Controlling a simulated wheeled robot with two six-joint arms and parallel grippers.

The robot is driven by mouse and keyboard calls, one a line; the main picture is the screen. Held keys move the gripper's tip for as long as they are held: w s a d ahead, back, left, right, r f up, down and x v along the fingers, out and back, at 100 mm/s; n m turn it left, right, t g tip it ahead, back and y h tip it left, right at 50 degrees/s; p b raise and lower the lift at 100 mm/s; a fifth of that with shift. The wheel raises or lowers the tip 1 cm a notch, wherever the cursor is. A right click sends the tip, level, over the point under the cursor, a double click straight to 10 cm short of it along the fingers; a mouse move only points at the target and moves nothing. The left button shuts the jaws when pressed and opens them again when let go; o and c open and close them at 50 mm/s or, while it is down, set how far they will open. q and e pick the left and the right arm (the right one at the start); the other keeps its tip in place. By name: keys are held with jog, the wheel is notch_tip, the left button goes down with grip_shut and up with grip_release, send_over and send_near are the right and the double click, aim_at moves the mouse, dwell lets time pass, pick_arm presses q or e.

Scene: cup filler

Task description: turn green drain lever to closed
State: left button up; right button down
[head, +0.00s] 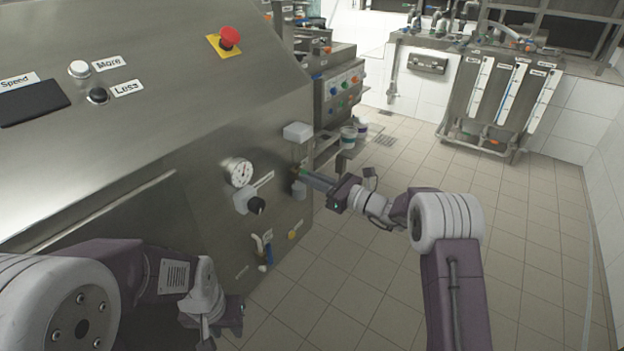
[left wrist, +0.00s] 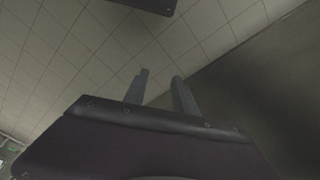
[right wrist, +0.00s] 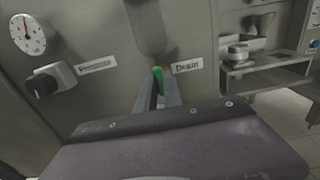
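The green drain lever (right wrist: 164,78) shows in the right wrist view at the "Drain" label (right wrist: 188,67), on the steel machine front. My right gripper (head: 309,177) reaches the machine's right edge in the head view. In the right wrist view its fingers (right wrist: 159,88) are close together with green between their tips, so it looks shut on the lever. The fingers hide most of the lever. My left gripper (head: 233,312) hangs low in front of the machine in the head view. Its fingers (left wrist: 160,90) are apart and empty in the left wrist view.
A pressure gauge (head: 239,172) and a black knob (head: 256,205) sit left of the lever. A blue-handled valve (head: 267,252) is below. A red emergency button (head: 229,37) is on top. Tiled floor (head: 395,290) lies open to the right.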

jog(key=shift+s+a+f+n+b, duration=0.1)
jog(key=shift+f+n+b, duration=0.05)
jog(key=shift+n+b, duration=5.2)
jog(key=shift+s+a+f+n+b, duration=0.15)
jog(key=shift+n+b, duration=3.5)
jog(key=shift+b, duration=3.3)
jog(key=shift+w+d, duration=0.1)
jog(key=c, duration=1.5)
grip_release()
jog(key=shift+r, duration=0.1)
